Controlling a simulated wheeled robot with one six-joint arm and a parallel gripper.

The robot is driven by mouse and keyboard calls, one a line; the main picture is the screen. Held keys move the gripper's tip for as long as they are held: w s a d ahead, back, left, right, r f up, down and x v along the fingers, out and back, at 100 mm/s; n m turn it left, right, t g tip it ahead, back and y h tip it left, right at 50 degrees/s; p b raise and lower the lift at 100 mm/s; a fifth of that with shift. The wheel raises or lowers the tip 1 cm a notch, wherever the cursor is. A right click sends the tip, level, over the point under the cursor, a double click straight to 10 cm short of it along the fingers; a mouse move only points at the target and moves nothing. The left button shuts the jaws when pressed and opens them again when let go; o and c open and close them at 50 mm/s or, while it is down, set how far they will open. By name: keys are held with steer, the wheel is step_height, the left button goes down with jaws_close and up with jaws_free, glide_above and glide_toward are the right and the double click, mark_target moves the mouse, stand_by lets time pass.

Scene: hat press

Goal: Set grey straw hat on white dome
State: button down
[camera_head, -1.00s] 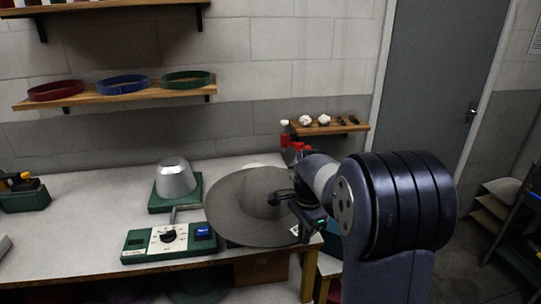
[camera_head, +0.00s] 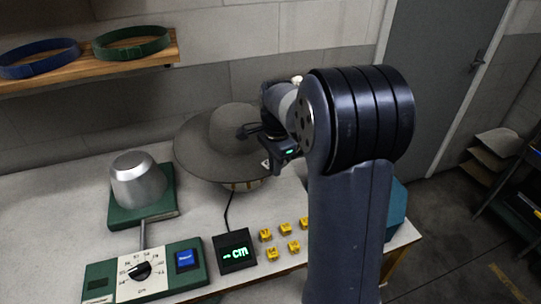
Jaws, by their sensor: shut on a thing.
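The grey straw hat (camera_head: 205,150), with a wide brim and round crown, is crown up at the back of the table. My gripper (camera_head: 251,134) is shut on the hat at its right side, partly hidden by my arm.
A silver metal form (camera_head: 139,180) on a green base stands left, with a green control box (camera_head: 145,272) in front. A small display (camera_head: 234,252) and several yellow pieces (camera_head: 271,254) lie front centre. A shelf (camera_head: 95,68) with bands hangs upper left.

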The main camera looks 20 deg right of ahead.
steer(key=shift+s+f+b, duration=0.1)
steer(key=shift+f+b, duration=4.95)
steer(key=shift+f, duration=1.6)
steer(key=shift+f+b, duration=0.4)
steer(key=shift+f, duration=0.35)
steer(key=c, duration=1.5)
jaws_free()
step_height(320, 180, up, 11)
steer(key=shift+d+p, duration=0.1)
steer(key=shift+p, duration=0.25)
steer(key=shift+f, duration=0.1)
